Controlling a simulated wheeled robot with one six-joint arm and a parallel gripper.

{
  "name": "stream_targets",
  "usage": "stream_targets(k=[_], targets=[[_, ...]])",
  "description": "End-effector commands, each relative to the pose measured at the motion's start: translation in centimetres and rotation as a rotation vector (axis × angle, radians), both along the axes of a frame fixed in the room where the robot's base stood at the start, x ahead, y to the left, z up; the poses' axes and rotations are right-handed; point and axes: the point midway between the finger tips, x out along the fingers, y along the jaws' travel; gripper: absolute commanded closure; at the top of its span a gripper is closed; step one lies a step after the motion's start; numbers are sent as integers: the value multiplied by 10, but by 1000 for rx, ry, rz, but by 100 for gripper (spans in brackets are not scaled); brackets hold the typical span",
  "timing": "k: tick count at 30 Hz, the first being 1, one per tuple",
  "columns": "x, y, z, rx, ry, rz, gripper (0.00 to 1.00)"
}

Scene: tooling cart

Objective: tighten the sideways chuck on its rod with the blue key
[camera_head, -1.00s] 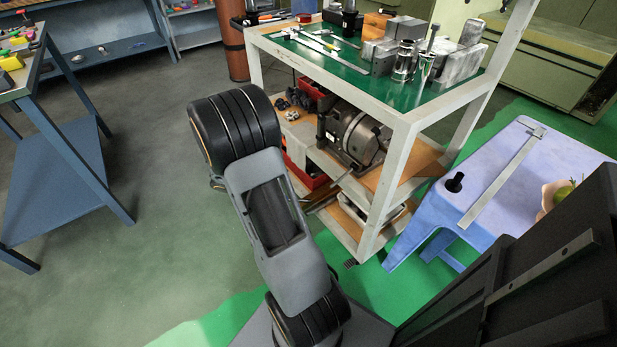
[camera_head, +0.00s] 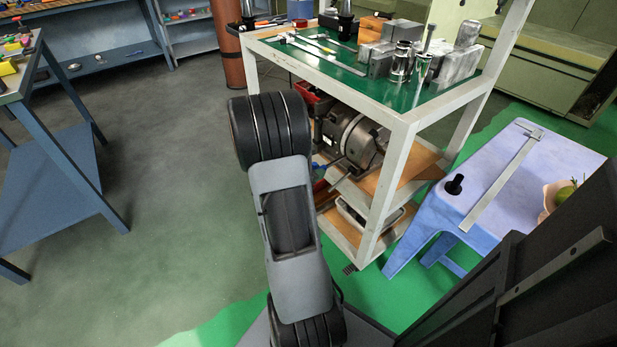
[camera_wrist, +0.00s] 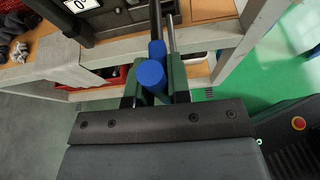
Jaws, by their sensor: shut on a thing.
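The blue key (camera_wrist: 152,76) is between the dark green fingers of my gripper (camera_wrist: 157,62) in the wrist view, with its round blue end toward the camera. My gripper is shut on it. A grey shaft and a thin rod (camera_wrist: 170,32) run away from there toward the dark machine. In the head view, a grey, round-bodied machine (camera_head: 352,138) lies sideways on the cart's middle shelf. A small blue patch (camera_head: 322,167) shows beside my arm, likely the key. I cannot make out the chuck's key hole or whether the key touches the chuck.
The cart's pale frame post (camera_head: 385,195) stands close to the right of the machine. A red bin (camera_wrist: 105,80) is left of the key, on a lower shelf. The green cart top (camera_head: 330,62) carries metal blocks and tools. A blue stool (camera_head: 520,190) stands at right.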

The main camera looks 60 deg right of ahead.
Motion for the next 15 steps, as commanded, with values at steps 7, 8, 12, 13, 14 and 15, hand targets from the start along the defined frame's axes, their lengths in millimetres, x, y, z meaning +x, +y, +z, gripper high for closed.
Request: stream_targets(k=[7, 8, 12, 13, 14, 15], targets=[[-5, -14, 6, 32, 91, 0, 100], [-4, -14, 6, 39, 115, 0, 100], [-4, -14, 7, 78, 233, 0, 100], [-5, -14, 6, 87, 262, 0, 100], [-5, -14, 6, 97, 289, 0, 100], [-4, -14, 6, 111, 332, 0, 100]])
